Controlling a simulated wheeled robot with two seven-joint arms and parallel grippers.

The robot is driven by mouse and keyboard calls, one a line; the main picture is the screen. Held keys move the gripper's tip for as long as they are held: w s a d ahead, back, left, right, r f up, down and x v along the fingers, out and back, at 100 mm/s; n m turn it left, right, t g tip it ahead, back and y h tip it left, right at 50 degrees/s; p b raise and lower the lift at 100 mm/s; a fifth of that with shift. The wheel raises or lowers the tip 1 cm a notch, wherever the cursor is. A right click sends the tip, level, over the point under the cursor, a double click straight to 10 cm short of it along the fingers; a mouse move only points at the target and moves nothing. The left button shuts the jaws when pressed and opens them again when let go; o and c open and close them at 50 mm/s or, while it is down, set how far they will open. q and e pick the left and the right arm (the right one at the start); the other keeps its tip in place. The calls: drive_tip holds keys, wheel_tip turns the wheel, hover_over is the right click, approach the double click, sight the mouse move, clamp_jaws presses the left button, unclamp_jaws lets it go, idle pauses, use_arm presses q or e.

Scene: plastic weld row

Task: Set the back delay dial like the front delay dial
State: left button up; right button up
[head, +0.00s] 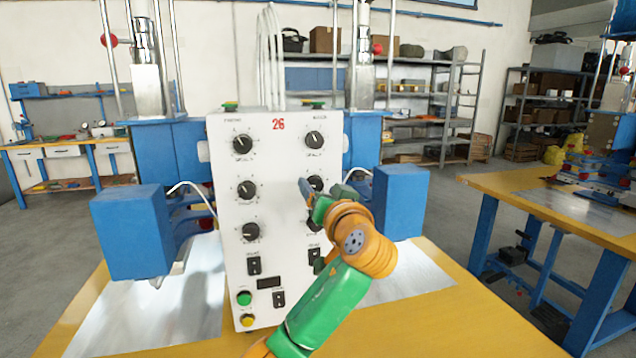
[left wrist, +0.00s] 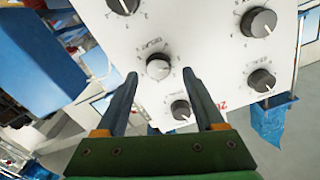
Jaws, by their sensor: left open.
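The white control panel (head: 281,222) carries two columns of black dials. The left column has a top dial (head: 242,144), a middle dial (head: 247,189) and a lower dial (head: 251,231). The right column has a top dial (head: 315,138) and a middle dial (head: 315,183); its lower dial is mostly hidden by my arm. My left gripper (head: 322,190) is open at the right middle dial. In the left wrist view that dial (left wrist: 158,67) lies between the open fingertips (left wrist: 160,73), with gaps on both sides. Small labels and pointer marks are hard to read.
Below the dials are black switches (head: 254,265), a green button (head: 244,298) and a yellow button (head: 248,320). Blue blocks (head: 130,232) flank the panel. The yellow table (head: 440,325) is clear at right front.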

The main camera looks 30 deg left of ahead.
use_arm(q)
drive_tip(key=shift+w+a, duration=0.35)
drive_tip(key=shift+a, duration=0.15)
drive_tip(key=shift+w+a+f, duration=0.25)
drive_tip(key=shift+w+a, duration=0.05)
drive_tip(key=shift+w, duration=0.05)
drive_tip(key=shift+d, duration=0.1)
drive_tip(key=shift+c, duration=1.3)
drive_tip(key=shift+s, duration=0.1)
clamp_jaws()
drive_tip(key=shift+r, duration=0.1)
